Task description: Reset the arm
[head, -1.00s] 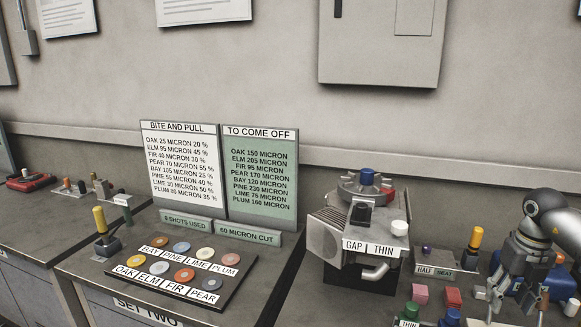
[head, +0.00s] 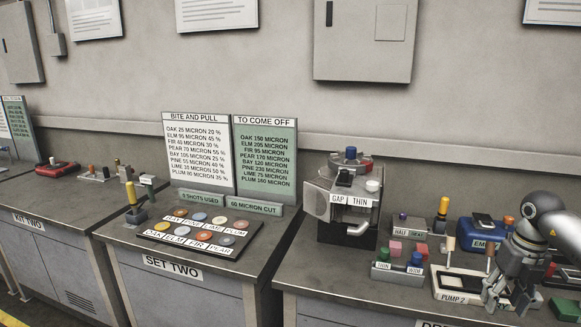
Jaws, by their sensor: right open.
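My right arm comes in from the right edge, and its right gripper (head: 503,299) hangs fingers down over the right bench, in front of the blue box and beside the tray labelled PUMP 2 (head: 455,293). The fingers are apart and I see nothing held between them. The gripper hides part of the blue box (head: 482,229) and the right side of the tray. My left gripper is not in view.
The gap machine (head: 346,205) stands left of the gripper. A THIN/WIDE holder (head: 397,274) sits at the bench front. The SET TWO bench (head: 200,285) carries a disc board (head: 148,237), a yellow-handled lever (head: 131,195) and two signboards (head: 198,150).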

